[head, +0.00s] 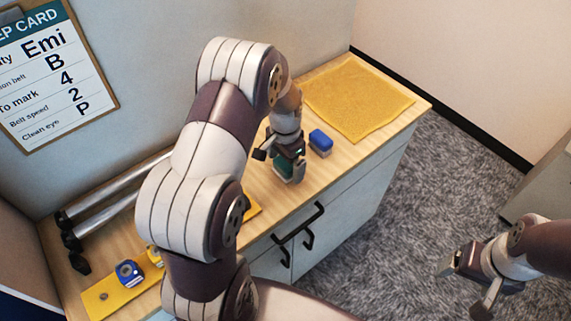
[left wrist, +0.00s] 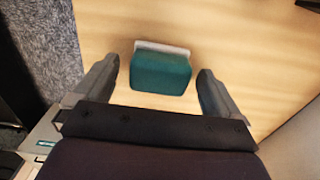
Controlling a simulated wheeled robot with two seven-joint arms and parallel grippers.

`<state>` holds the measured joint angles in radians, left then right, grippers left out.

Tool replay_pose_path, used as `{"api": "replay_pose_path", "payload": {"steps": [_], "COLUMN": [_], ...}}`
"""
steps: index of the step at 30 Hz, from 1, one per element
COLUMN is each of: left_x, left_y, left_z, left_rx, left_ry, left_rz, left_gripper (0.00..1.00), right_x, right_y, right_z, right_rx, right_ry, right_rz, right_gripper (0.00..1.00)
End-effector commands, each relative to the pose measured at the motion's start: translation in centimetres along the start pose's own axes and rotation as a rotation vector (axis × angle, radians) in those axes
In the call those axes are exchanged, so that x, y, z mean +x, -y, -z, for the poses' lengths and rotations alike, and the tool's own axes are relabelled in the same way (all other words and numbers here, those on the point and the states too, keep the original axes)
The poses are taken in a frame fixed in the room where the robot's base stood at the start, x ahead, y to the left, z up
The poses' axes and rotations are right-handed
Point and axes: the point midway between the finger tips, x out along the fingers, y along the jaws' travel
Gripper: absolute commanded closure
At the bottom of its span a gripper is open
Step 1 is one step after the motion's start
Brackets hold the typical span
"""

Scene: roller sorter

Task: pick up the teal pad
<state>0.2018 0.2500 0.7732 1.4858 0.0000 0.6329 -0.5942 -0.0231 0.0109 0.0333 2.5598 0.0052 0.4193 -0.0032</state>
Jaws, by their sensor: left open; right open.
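The teal pad (left wrist: 160,73) is a small teal block with a pale layer along one side. In the left wrist view it sits between the two open fingers of my left gripper (left wrist: 158,88), with a gap on each side. In the head view the left gripper (head: 277,165) is low over the counter, and only a bit of the teal pad (head: 283,168) shows behind its fingers. My right gripper (head: 465,277) is open and empty over the floor at the lower right.
A blue block (head: 320,141) stands just right of the left gripper on the wooden counter (head: 325,181). A yellow cloth (head: 358,98) lies at the back right. Metal rollers (head: 105,215) and a yellow strip (head: 115,294) with a blue item (head: 129,272) lie at the left.

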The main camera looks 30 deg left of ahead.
Motion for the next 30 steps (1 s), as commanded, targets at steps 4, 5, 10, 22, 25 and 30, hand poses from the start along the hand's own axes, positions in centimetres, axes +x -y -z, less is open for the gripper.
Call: {"api": "replay_pose_path", "payload": {"steps": [4,5,10,22,25,30], "left_x": [0.6,0.6,0.6,0.5,-0.2,-2.8], "left_y": [0.0,0.0,0.0,0.0,0.0,0.1], "left_z": [0.0,0.0,0.0,0.0,0.1,0.1], "left_rx": [0.000,0.000,0.000,0.000,0.000,0.000], "left_ry": [0.000,0.000,0.000,-0.001,-0.003,-0.005], "left_rz": [0.000,0.000,0.000,0.001,0.002,0.003], "left_gripper": [0.02,0.02,0.28,0.61,0.61,0.61], "right_x": [0.0,0.0,0.0,0.0,0.1,0.6], "right_y": [0.0,0.0,0.0,0.0,0.0,0.0], "right_z": [0.0,0.0,0.0,0.0,0.0,-0.1], "right_rx": [0.000,0.000,0.000,0.000,0.000,0.000], "right_ry": [0.000,0.000,0.000,0.000,0.000,0.000], "right_rz": [0.000,0.000,0.000,0.000,0.000,0.000], "right_gripper": [0.17,0.17,0.17,0.17,0.17,0.17]}}
